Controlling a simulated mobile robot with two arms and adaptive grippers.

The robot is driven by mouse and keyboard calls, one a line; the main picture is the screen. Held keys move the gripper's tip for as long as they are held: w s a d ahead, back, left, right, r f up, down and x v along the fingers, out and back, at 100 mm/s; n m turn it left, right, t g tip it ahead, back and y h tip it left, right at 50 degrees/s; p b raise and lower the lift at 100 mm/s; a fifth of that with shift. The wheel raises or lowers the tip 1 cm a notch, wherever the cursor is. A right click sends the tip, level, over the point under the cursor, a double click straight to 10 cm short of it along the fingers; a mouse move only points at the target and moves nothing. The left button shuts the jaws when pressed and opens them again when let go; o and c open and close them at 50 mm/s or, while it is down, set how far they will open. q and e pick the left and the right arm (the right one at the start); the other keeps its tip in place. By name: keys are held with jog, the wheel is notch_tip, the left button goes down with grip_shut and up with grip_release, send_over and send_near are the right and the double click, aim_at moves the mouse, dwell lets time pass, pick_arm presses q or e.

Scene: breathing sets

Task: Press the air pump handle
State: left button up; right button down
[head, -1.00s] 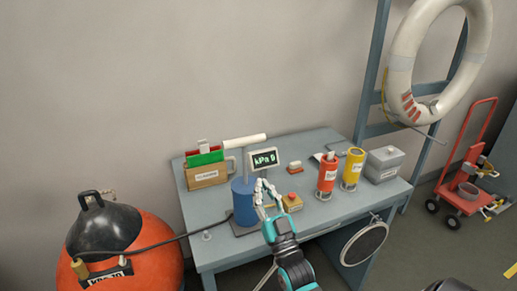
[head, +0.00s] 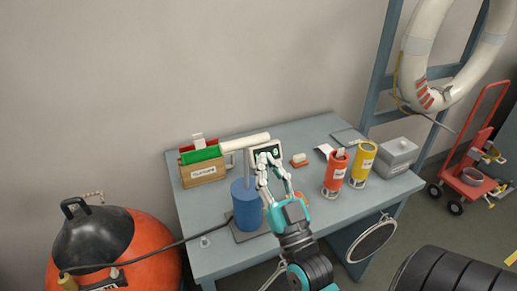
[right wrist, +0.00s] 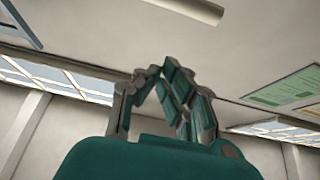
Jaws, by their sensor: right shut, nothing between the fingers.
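The air pump stands on the grey-blue table (head: 320,205). It has a blue cylinder (head: 244,207), a thin upright rod and a white crossbar handle (head: 244,143), which is raised well above the cylinder. My right gripper (head: 265,165) is shut and empty, beside the pump on its right. Its fingertips point up, a little lower in the picture than the handle's right end, and cover part of the kPa display (head: 277,151). In the right wrist view the closed fingers (right wrist: 158,75) point up, and a white bar (right wrist: 190,8), likely the handle, crosses the top. My left gripper is not in view.
An orange buoy-like tank (head: 150,250) with a black top stands left of the table, with a dark hose towards the pump. A file box (head: 203,173), orange canister (head: 334,172), yellow canister (head: 359,165) and grey box (head: 397,153) stand on the table.

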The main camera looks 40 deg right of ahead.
notch_tip(320, 180, up, 5)
jog(key=p, duration=0.4)
send_over(245, 143)
jog(key=s, duration=0.4)
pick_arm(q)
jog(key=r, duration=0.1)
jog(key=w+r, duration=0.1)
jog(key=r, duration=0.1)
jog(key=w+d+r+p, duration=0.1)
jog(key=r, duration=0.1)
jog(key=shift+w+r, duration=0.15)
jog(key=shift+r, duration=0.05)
pick_arm(e)
jog(key=f, duration=0.1)
jog(key=w+f, duration=0.1)
jog(key=f, duration=0.1)
jog(key=w+f, duration=0.1)
jog(key=shift+d+f, duration=0.15)
jog(key=shift+d, duration=0.05)
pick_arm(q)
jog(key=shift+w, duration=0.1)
